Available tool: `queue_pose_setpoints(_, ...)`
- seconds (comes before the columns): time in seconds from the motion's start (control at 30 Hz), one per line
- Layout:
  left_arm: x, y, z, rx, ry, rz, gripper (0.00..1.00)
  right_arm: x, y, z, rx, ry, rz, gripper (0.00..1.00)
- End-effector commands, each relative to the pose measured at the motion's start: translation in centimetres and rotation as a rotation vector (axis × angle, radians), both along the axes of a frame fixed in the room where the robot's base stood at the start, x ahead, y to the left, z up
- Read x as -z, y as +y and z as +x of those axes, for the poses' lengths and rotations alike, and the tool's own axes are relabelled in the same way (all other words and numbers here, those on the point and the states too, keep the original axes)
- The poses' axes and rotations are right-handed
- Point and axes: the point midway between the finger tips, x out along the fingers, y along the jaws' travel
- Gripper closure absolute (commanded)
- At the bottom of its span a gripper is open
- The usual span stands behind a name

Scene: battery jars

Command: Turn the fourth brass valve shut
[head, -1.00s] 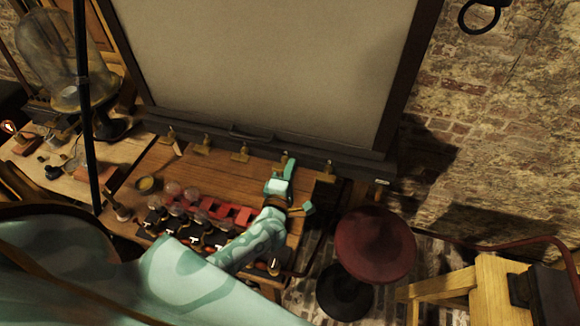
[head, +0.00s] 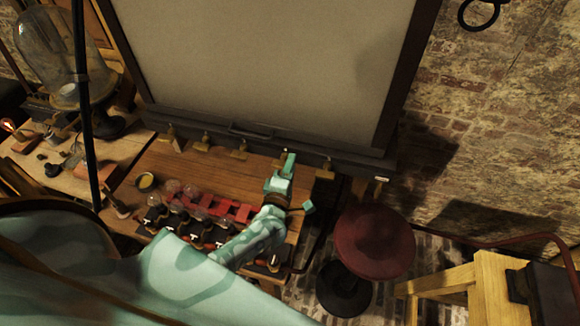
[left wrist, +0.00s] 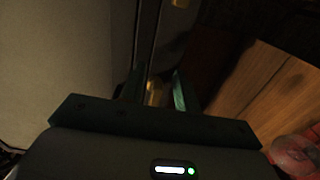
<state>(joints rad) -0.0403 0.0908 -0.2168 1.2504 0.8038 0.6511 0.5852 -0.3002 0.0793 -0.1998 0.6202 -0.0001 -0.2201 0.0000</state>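A row of small brass valves stands along the back edge of the wooden bench: the first (head: 170,133), second (head: 204,144), third (head: 240,152) and fifth (head: 325,172) show in the head view. The fourth valve is mostly hidden there behind my left gripper (head: 286,164), which reaches over its place. In the left wrist view, the left gripper's two dark fingers (left wrist: 158,92) stand apart, with a brass piece of the fourth valve (left wrist: 153,94) between them. Gaps seem to show beside it; contact is hard to tell in the dark. My right gripper is out of view.
Glass jars (head: 172,187) and red blocks (head: 222,208) stand on the bench (head: 165,165), left of my left forearm. A large pale framed board (head: 260,60) rises behind the valves. A round red stool (head: 373,242) stands right of the bench.

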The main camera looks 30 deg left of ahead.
Motion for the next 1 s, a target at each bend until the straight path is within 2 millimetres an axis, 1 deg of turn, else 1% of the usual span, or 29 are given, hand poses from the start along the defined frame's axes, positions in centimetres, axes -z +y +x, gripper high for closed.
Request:
queue_pose_setpoints(0.17, 0.0, -0.1, -0.2, 0.000, 0.000, -0.001, 0.68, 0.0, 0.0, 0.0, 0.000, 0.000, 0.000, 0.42)
queue_pose_setpoints(0.27, 0.1, -0.3, -1.3, 0.000, 0.001, -0.002, 0.68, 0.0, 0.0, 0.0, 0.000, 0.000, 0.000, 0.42)
queue_pose_setpoints(0.37, 0.1, -0.8, -3.3, 0.000, 0.002, -0.001, 0.68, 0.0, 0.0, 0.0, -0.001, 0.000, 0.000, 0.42)
queue_pose_setpoints(0.6, 0.2, -2.3, -9.8, 0.000, 0.003, -0.001, 0.68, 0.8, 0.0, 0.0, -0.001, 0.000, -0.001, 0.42)
queue_pose_setpoints(0.7, 0.2, -2.9, -12.1, 0.001, 0.003, -0.002, 0.68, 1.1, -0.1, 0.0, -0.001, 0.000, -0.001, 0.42)
queue_pose_setpoints(0.8, 0.2, -3.3, -13.9, 0.000, 0.003, -0.001, 0.68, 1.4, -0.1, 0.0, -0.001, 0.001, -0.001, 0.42)
queue_pose_setpoints(0.9, 0.1, -3.6, -15.1, 0.000, 0.001, 0.000, 0.68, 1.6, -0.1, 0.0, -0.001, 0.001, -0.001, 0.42)
queue_pose_setpoints(1.0, 0.0, -3.8, -15.7, 0.001, 0.000, 0.000, 0.68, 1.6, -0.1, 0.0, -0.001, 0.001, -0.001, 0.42)
